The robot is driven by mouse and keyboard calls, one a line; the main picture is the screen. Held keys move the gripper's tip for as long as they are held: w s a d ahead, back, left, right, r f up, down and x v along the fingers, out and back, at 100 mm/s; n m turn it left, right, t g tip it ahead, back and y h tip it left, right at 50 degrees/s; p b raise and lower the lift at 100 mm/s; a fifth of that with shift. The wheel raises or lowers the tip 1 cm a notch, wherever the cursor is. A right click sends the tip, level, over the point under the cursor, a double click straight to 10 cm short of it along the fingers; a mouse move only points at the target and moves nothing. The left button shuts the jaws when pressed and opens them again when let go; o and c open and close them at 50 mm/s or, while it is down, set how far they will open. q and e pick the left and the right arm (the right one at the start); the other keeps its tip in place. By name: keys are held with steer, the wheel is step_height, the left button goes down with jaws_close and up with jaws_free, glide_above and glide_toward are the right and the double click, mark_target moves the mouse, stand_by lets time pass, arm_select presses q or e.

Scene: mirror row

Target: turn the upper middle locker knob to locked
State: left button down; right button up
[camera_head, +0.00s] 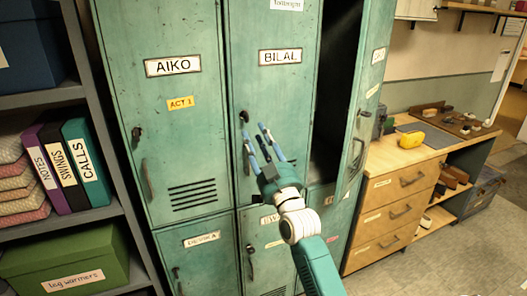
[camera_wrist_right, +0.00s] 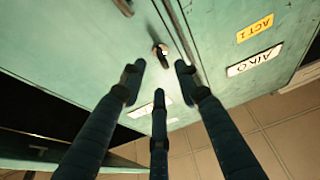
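The upper middle locker (camera_head: 275,95), labelled BILAL, is a closed teal door. Its small dark knob (camera_head: 244,116) sits near the door's left edge, above a slim handle (camera_head: 246,162). My right gripper (camera_head: 257,136) is open and empty in front of this door, its fingers pointing up and left, just below and right of the knob. In the right wrist view the knob (camera_wrist_right: 160,49) shows ahead of and between the spread fingertips (camera_wrist_right: 158,75), apart from them. The knob's exact turn is too small to tell. My left gripper is not in view.
The AIKO locker (camera_head: 165,120) is closed at the left. At the right a locker door (camera_head: 368,90) stands open over a dark interior. A wooden drawer cabinet (camera_head: 400,190) with a yellow item (camera_head: 411,140) stands further right. Shelves with binders (camera_head: 85,165) are at far left.

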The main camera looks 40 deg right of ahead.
steer(key=v, duration=0.6)
stand_by(0.4)
steer(key=a+f+n+g+y, duration=0.15)
steer(key=a+f+g, duration=0.25)
steer(key=f, duration=1.6)
steer(key=a+f+g+y, duration=0.2)
steer(key=a+f+g, duration=0.15)
steer(key=f, duration=1.65)
steer(key=s+a+f+n+g+y, duration=0.1)
steer(key=s+a+f+g, duration=0.2)
steer(key=s+f, duration=0.6)
steer(key=s+a+f+n+g+y, duration=0.1)
steer(key=s+a+f+g, duration=0.3)
steer(key=f, duration=0.8)
steer(key=s+a+f+g, duration=0.1)
steer(key=s+f, duration=0.4)
steer(key=s, duration=0.7)
steer(key=s+f+n+g, duration=0.1)
steer(key=s+f+g, duration=0.2)
steer(key=s, duration=0.9)
steer(key=s+a+f+n+g, duration=0.1)
steer(key=s+f+g, duration=0.1)
steer(key=s+f, duration=0.7)
steer(key=s, duration=0.3)
steer(key=shift+s+a, duration=0.3)
steer(key=shift+s, duration=0.1)
